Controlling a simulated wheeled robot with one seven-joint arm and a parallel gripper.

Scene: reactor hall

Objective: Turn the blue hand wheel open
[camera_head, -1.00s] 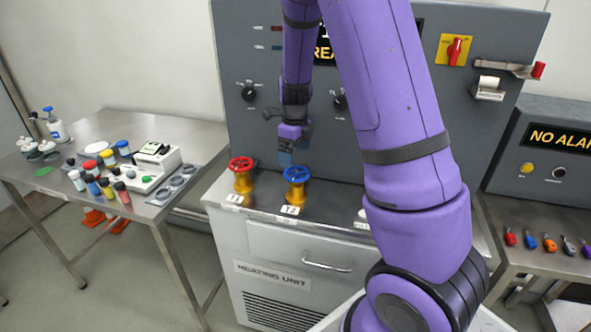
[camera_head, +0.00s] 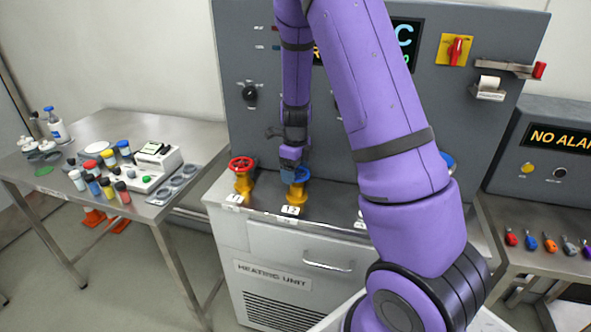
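The blue hand wheel (camera_head: 302,174) sits on a yellow valve body (camera_head: 296,193) on top of the heating unit, behind a small white number tag. My gripper (camera_head: 290,171) points down at the wheel's left part and covers some of it. The fingertips are at or just above the rim; I cannot tell whether they touch it. The fingers are small and overlap the wheel, so their opening does not show clearly.
A red hand wheel (camera_head: 241,164) on a like yellow valve stands close to the left. The grey control panel (camera_head: 240,130) rises right behind. A side table (camera_head: 110,137) at the left holds several bottles and a white device. My arm hides the right part of the unit.

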